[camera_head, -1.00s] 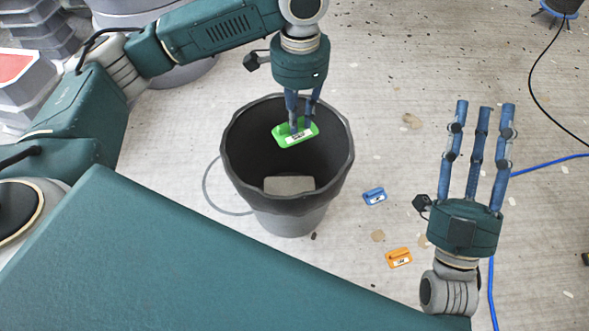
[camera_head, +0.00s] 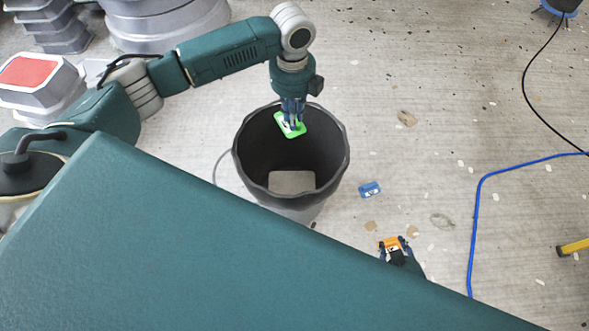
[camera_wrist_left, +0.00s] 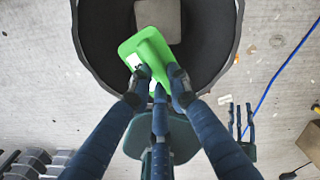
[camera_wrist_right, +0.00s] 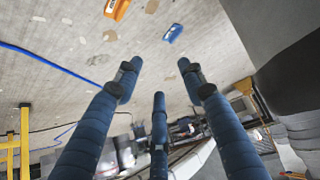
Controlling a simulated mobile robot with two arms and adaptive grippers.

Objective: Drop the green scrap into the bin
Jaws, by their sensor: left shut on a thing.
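The green scrap (camera_head: 288,126) is held by my left gripper (camera_head: 291,119), which points down over the far part of the black bin (camera_head: 325,155). In the left wrist view the fingers close on the green scrap (camera_wrist_left: 146,62), with the bin's rim (camera_wrist_left: 238,30) around and below it. A grey block (camera_head: 292,182) lies on the bin's floor. My right gripper (camera_wrist_right: 158,80) is open and empty, its fingers spread in its wrist view. In the head view it is low, largely hidden behind my body, its fingers overlapping the orange scrap in the picture.
An orange scrap (camera_head: 390,242) and a blue scrap (camera_head: 369,189) lie on the floor right of the bin. A blue cable (camera_head: 476,225) crosses the floor at right, near a yellow piece (camera_head: 574,247). Grey moulds (camera_head: 40,88) stand at left. Floor beyond the bin is mostly clear.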

